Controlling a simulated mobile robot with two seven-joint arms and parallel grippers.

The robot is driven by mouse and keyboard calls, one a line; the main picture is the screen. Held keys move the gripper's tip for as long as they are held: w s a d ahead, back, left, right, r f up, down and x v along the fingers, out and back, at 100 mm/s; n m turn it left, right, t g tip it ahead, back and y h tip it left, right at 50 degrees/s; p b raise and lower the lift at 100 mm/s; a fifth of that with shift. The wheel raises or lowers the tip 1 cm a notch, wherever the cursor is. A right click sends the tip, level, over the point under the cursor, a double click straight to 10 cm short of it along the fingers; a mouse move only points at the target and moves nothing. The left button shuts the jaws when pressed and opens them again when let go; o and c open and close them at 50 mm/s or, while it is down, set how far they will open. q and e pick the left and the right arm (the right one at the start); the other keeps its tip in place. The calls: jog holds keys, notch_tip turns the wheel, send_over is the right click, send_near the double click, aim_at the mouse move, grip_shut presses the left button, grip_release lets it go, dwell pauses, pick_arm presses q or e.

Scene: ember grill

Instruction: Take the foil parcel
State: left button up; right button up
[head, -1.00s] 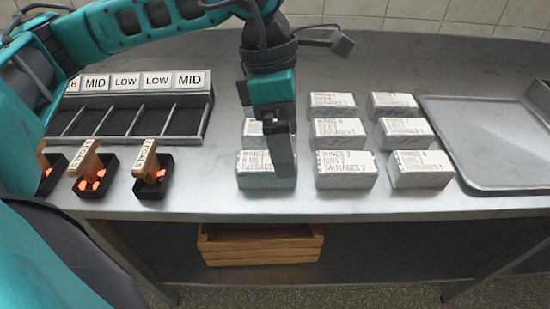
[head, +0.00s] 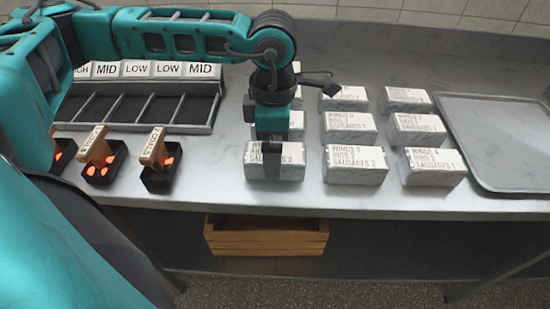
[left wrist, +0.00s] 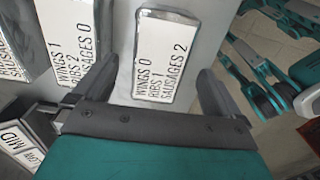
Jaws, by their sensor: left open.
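Several foil parcels with white order labels stand in rows on the steel counter. The front-left parcel (head: 290,167) is partly hidden behind my left gripper (head: 270,152). In the left wrist view, a parcel (left wrist: 164,55) labelled "WINGS 0, RIBS 1, SAUSAGES 2" lies ahead between the two fingers of my left gripper (left wrist: 157,72). The fingers are open and point down in the head view. I cannot tell whether they touch the parcel. Another parcel (left wrist: 72,40), labelled "WINGS 1, RIBS 2, SAUSAGES 0", is beside the left finger. My right gripper is not in view.
A grey tray (head: 500,182) lies right of the parcels. At left is a divided black rack (head: 135,108) with heat labels. In front of it, black boxes (head: 160,181) hold glowing embers and wooden-handled pieces. A wooden crate (head: 265,237) sits below the counter.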

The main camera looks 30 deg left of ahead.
pick_arm(q)
jog(key=shift+w+f, duration=0.15)
jog(key=shift+f, duration=1.25)
jog(key=shift+c, duration=0.4)
jog(key=shift+r, duration=0.1)
jog(key=c, duration=1.2)
